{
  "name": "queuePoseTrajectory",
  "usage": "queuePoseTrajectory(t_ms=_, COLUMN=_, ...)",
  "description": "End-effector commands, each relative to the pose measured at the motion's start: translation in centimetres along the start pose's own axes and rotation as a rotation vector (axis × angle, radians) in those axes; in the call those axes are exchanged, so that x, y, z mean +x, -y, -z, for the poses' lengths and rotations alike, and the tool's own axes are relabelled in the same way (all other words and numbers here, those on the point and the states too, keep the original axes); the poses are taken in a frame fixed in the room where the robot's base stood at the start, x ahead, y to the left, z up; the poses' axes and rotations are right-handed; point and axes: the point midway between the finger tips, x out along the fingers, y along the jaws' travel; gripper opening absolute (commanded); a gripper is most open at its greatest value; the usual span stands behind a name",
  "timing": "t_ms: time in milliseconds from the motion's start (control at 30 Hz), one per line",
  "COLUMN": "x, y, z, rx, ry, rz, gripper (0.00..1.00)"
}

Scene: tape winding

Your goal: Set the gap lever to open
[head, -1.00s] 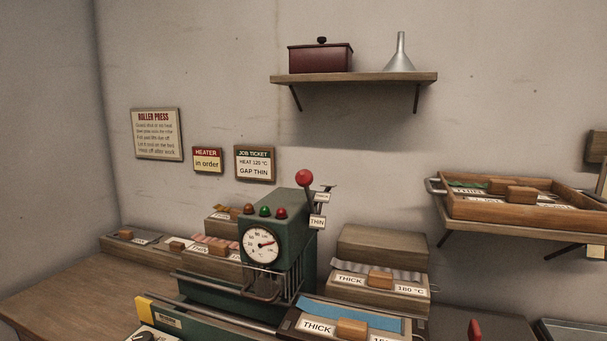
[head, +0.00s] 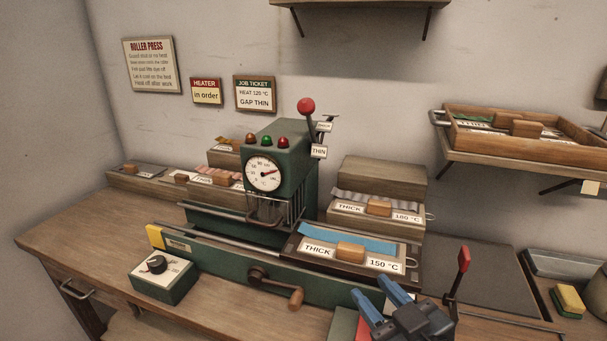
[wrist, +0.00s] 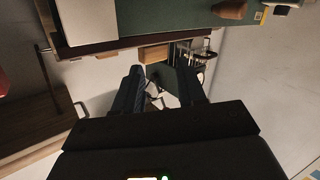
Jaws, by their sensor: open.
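The gap lever (head: 309,118) has a red ball knob and stands on the right side of the green roller press (head: 279,150). Its shaft rises next to small labels; the lower label reads THIN and the upper ones are too small to read surely. The lever leans slightly left at its top, near the THIN label (head: 319,152). My gripper (head: 384,297) is at the lower right of the head view, in front of the press and well away from the lever. Its blue fingers are apart and empty; they also show in the wrist view (wrist: 166,84).
A tray labelled THICK and 150 °C (head: 350,251) lies on the press bed. A hand crank (head: 277,287) sticks out in front. A control box with a black knob (head: 162,275) stands left. Another red-topped lever (head: 463,262) stands right of my gripper.

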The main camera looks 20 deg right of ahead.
Motion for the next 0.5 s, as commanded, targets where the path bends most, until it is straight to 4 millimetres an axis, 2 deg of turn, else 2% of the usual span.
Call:
queuePoseTrajectory(t_ms=33, x=1.7, y=-0.5, z=1.8, rx=-0.014, ry=-0.021, rz=0.006, gripper=0.4)
queuePoseTrajectory(t_ms=200, x=6.3, y=-1.5, z=6.6, rx=-0.072, ry=-0.059, rz=0.039, gripper=0.4)
queuePoseTrajectory(t_ms=400, x=11.0, y=-2.8, z=14.0, rx=-0.155, ry=-0.118, rz=0.083, gripper=0.4)
queuePoseTrajectory(t_ms=500, x=12.7, y=-3.4, z=17.6, rx=-0.198, ry=-0.145, rz=0.105, gripper=0.4)
